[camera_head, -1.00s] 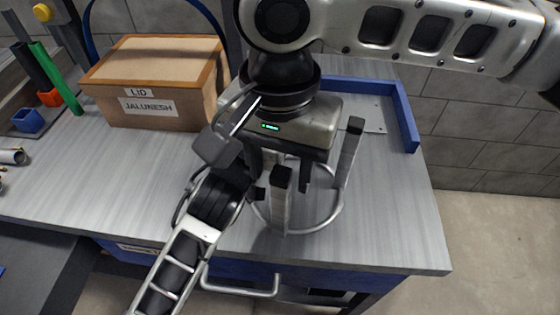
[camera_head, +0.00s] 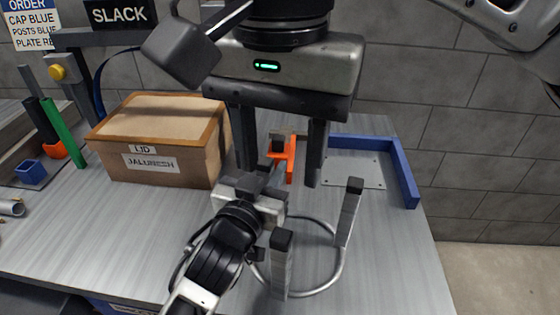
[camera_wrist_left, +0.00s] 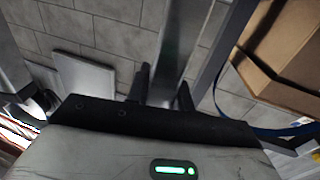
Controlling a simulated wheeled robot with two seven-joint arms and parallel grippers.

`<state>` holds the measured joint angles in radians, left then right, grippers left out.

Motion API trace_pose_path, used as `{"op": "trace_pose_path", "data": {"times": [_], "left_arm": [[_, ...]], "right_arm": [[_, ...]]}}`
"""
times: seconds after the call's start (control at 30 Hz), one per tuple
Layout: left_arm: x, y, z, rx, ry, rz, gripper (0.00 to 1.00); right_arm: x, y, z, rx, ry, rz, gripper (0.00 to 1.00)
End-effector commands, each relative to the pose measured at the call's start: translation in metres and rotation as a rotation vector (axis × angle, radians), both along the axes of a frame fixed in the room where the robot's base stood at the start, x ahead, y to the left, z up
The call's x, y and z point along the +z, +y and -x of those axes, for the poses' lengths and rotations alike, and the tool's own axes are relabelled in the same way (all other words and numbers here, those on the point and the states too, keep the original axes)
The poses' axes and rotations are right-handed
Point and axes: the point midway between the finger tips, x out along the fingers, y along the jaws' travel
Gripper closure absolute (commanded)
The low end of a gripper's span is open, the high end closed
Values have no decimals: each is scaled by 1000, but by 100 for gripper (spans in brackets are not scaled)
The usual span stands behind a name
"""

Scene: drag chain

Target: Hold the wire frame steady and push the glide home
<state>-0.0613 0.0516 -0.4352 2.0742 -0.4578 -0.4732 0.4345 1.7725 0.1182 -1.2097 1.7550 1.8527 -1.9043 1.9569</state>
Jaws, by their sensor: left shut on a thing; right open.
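The wire frame (camera_head: 333,278), a round ring with grey posts and dark caps, stands on the bench. One dark-capped post (camera_head: 350,215) rises at its right and another (camera_head: 280,270) at its front. My left gripper (camera_head: 267,175) is at the ring's back left. In the left wrist view its dark fingers (camera_wrist_left: 163,92) are shut on a grey bar, seemingly a post of the frame. My right gripper (camera_head: 280,170) is open behind and above it, fingers pointing down. An orange piece with a dark block (camera_head: 287,160) shows between those fingers. I cannot tell which part is the glide.
A cardboard box (camera_head: 160,143) labelled JALUNESH stands at left. A blue raised edge (camera_head: 403,178) bounds a metal plate (camera_head: 352,168) at back right. Green and black tubes and a small blue bin (camera_head: 30,172) are far left.

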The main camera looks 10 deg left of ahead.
Motion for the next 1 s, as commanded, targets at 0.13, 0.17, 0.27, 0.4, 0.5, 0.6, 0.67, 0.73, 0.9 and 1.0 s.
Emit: {"op": "trace_pose_path", "data": {"times": [0.13, 0.17, 0.27, 0.4, 0.5, 0.6, 0.67, 0.73, 0.9, 1.0], "left_arm": [[-1, 0, 0, 1, 3, -1, 100], [-1, 0, 0, 1, 3, -1, 100], [-1, 0, 0, 1, 3, -1, 100], [-1, 0, 0, 0, 2, 0, 52], [-1, 0, 0, 0, 2, 0, 52], [0, 0, 0, 0, 1, 0, 52], [1, 0, 0, 0, 0, 0, 52], [6, 0, 0, 0, -3, 1, 52], [34, 0, 0, 0, -7, 2, 52], [54, 0, 0, -1, -6, 1, 52]], "right_arm": [[0, 0, 0, 0, 0, 0, 53], [0, 0, 0, 0, 0, 0, 53], [0, 0, 0, 0, 0, 0, 53], [0, 0, 0, 0, 0, 0, 53], [0, 0, 0, 0, 0, 0, 53], [0, 0, 0, 0, 0, 0, 53], [0, 0, 0, 0, 0, 0, 53], [0, 0, 0, 0, 0, 0, 53], [0, 0, 0, 0, 0, 0, 53], [0, 0, 0, 0, 0, 0, 53]]}}
